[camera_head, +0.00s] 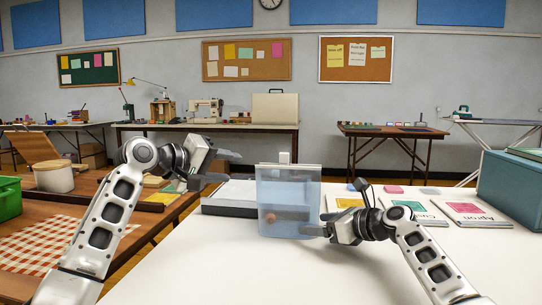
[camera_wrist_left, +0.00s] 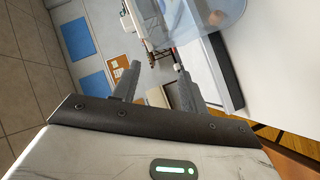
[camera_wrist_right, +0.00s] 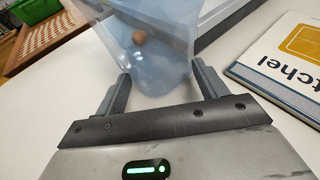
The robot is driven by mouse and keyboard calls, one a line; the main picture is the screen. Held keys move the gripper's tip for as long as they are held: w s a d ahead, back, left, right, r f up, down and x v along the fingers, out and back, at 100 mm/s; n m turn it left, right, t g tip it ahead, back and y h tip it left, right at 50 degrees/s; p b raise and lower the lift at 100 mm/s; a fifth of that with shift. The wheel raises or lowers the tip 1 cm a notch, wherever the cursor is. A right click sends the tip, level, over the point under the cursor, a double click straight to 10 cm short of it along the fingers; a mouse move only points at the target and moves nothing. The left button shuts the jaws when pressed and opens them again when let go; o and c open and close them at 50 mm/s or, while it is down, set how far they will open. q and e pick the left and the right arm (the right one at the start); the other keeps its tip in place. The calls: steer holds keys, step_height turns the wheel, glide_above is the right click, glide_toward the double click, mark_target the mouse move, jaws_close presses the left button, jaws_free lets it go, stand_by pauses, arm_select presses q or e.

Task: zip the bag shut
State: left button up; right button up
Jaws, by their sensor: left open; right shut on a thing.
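The clear bluish bag (camera_head: 289,190) stands upright on the white table, with a small brown round thing (camera_head: 270,217) and other dim contents inside. A small white tab (camera_head: 284,157) shows at the middle of its top edge; I cannot tell whether it is the zip's slider. My right gripper (camera_head: 318,228) is shut on the bag's lower right part; in the right wrist view the bag (camera_wrist_right: 160,60) lies between its fingers. My left gripper (camera_head: 226,167) is open and empty, left of the bag near its top height. The bag (camera_wrist_left: 205,10) also shows in the left wrist view.
A long grey-edged tray (camera_head: 228,207) lies behind and left of the bag. Flat printed packets (camera_head: 475,212) lie to the right, before a teal box (camera_head: 515,190). A wooden table with a checked cloth (camera_head: 45,240) stands left. The white table's front is clear.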

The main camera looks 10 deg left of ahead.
arm_select(q)
steer(key=m+y, duration=0.2)
steer(key=m+t+y, duration=0.2)
steer(key=m+y, duration=0.1)
steer(key=y, duration=0.4)
glide_toward(284, 153)
steer(key=shift+h, duration=0.3)
steer(key=x, duration=1)
steer(key=shift+w+a+f, duration=0.1)
steer(key=shift+w+a, duration=0.1)
